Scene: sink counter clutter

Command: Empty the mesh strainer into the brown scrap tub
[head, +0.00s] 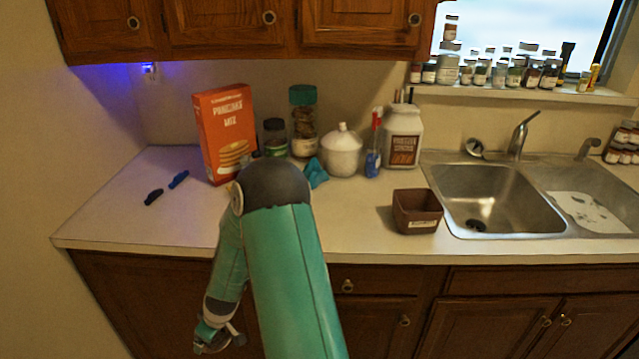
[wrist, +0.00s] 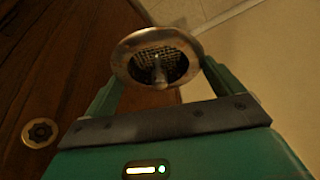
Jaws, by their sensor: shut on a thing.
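The mesh strainer (wrist: 128,66), a round metal rim with a mesh basket and a small centre post, is held between the fingers of my gripper (wrist: 160,82) in the wrist view. Its open side faces the camera; I cannot tell what scraps lie in it. In the head view my gripper (head: 214,334) hangs low at the left, in front of the cabinet doors and below the counter edge. The brown scrap tub (head: 417,222), square with a pale label, stands upright on the counter left of the sink, well apart from my gripper.
The sink (head: 500,205) lies right of the tub. A pancake mix box (head: 226,135), jars, a white sugar bowl (head: 341,155), a blue cloth (head: 315,172) and a large white container (head: 403,138) line the back. Two clips (head: 178,180) lie at left. The counter edge separates gripper and tub.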

